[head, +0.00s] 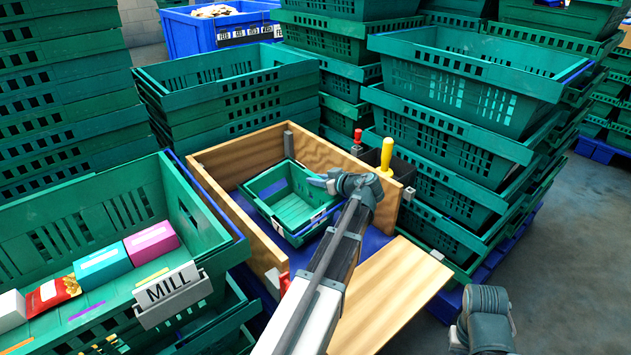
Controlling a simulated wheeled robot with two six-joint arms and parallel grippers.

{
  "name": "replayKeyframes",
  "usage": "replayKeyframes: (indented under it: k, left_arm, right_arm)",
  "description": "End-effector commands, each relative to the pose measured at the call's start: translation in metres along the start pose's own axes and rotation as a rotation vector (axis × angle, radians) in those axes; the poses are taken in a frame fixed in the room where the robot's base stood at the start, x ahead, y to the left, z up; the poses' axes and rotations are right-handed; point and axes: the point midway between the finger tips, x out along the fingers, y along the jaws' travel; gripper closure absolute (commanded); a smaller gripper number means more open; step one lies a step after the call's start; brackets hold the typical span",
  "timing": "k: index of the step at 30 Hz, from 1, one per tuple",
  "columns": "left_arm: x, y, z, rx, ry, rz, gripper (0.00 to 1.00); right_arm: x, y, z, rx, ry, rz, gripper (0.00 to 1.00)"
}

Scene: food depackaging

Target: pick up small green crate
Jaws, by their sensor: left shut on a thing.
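The small green crate (291,211) sits inside a wooden-sided box in the middle of the head view, over a blue floor. It looks empty, with a blue patch on its far left wall and a pale label on its near right side. My left gripper (322,182) reaches over the box and is shut on the crate's right rim. The gripper and arm hide part of that rim. I cannot tell whether the crate is lifted. Part of my right arm's end (484,318) shows at the bottom right, away from the crate; its fingers cannot be made out.
The wooden box (232,215) walls the crate in; a wooden flap (393,300) lies at its front right. A yellow-handled tool (387,154) stands near its right corner. A large crate with packages (218,225) is at left. Tall green crate stacks (455,90) crowd around.

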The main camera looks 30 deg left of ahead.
Motion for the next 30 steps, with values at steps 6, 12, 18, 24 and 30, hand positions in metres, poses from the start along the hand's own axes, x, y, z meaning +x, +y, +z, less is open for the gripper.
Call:
replayKeyframes:
  k: [6,12,18,24,30]
  left_arm:
    - [-0.029,-0.001,-0.006,0.003,0.001,0.003,1.00]
    - [-0.076,0.000,0.008,0.004,0.002,0.004,1.00]
    - [-0.120,0.001,0.021,0.004,0.002,0.003,1.00]
    - [-0.146,0.002,0.030,0.003,0.002,0.001,1.00]
    - [-0.158,0.002,0.034,0.002,0.002,-0.001,1.00]
  right_arm:
    - [-0.017,0.001,0.001,0.001,0.000,-0.003,1.00]
    - [-0.021,0.001,0.001,0.001,0.000,-0.004,1.00]
    - [-0.025,0.002,0.002,0.001,0.000,-0.005,1.00]
    - [-0.028,0.002,0.002,0.001,0.000,-0.005,1.00]
    - [-0.028,0.002,0.002,0.001,0.000,-0.006,1.00]
